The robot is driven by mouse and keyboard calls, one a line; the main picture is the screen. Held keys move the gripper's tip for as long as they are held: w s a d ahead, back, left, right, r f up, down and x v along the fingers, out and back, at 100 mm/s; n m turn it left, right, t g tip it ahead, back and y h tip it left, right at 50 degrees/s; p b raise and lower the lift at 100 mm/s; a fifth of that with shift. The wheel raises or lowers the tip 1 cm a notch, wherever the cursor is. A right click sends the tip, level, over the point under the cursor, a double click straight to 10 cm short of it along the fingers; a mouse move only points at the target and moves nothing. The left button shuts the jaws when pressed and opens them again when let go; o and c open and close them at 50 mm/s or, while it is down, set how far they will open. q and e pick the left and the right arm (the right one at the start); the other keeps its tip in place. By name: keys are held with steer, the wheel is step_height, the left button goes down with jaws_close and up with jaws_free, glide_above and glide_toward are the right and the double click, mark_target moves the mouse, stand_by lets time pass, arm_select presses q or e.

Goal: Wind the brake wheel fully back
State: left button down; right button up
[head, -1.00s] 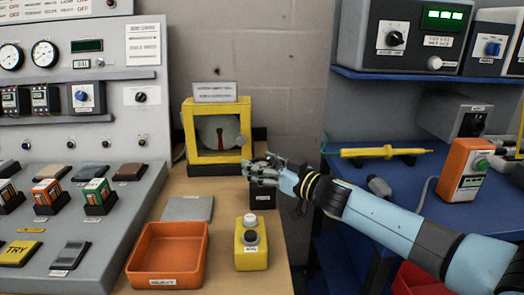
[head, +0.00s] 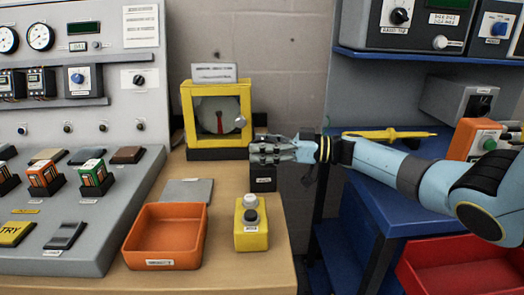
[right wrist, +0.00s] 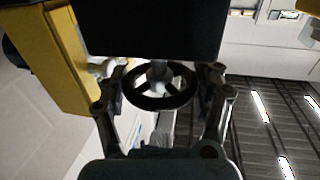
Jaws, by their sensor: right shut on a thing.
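The brake wheel (right wrist: 160,101) is a dark spoked ring on a pale hub, under a black housing in the right wrist view. My right gripper (right wrist: 160,92) has one finger on each side of the wheel and is shut on its rim. In the head view my right gripper (head: 268,149) is at the top of a small black labelled box (head: 263,180), and its fingers hide the wheel there. My left gripper is in neither view.
A yellow-framed window unit (head: 217,115) stands close to the left of my right gripper. In front are a yellow button box (head: 251,235) and an orange tray (head: 162,262). A blue bench (head: 400,195) with a yellow probe (head: 390,134) lies under my right arm.

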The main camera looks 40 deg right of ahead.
stand_by(0.4)
steer(key=o, duration=1.2)
steer(key=shift+d, duration=0.1)
steer(key=shift+r, duration=0.1)
step_height(320, 180, up, 10)
steer(key=shift+f, duration=0.1)
